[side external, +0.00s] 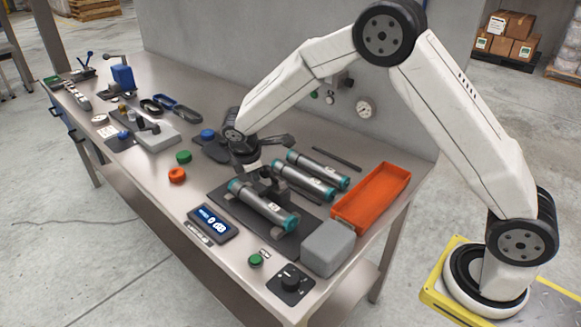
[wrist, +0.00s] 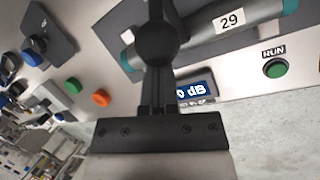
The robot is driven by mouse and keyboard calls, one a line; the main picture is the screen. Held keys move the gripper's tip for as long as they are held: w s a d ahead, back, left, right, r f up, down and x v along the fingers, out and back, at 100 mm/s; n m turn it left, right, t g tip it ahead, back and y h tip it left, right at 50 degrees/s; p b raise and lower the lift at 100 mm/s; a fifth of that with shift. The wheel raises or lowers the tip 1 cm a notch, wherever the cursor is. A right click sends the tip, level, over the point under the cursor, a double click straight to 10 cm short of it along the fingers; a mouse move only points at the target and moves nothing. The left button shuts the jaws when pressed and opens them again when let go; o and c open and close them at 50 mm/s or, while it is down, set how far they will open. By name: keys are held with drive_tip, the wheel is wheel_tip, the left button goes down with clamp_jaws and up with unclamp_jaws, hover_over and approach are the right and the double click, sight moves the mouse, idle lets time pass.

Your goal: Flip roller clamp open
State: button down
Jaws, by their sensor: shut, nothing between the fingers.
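A grey roller with teal ends (side external: 250,198) lies on a dark plate near the front of the bench. It also shows in the wrist view, where its label (wrist: 230,20) reads 29. The black roller clamp (side external: 268,188) stands at the middle of this roller, partly hidden by my gripper. In the wrist view a round black knob (wrist: 157,42), apparently the clamp's handle end, appears just beyond my fingers. My gripper (wrist: 157,78) is shut and empty, over the clamp and pointing down at it. Whether the fingers touch the knob, I cannot tell.
Two more rollers (side external: 318,170) lie behind, beside an orange tray (side external: 345,217). A grey block (side external: 327,248) sits at the right front. A display (side external: 213,224), a green button (side external: 255,260) and an orange button (side external: 177,175) line the front. A wall rises behind.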

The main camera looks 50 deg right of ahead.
drive_tip(key=shift+d+r+y, duration=0.35)
drive_tip(key=shift+y, duration=0.15)
drive_tip(key=shift+d+r+y, duration=0.45)
drive_tip(key=shift+d+y, duration=0.3)
drive_tip(key=shift+y, duration=0.25)
drive_tip(key=d+m+y, duration=0.1)
drive_tip(key=d+y, duration=0.7)
drive_tip(key=y, duration=0.1)
drive_tip(key=shift+d+r, duration=0.3)
drive_tip(key=shift+d, duration=0.05)
drive_tip(key=shift+a, duration=0.1)
idle(0.6)
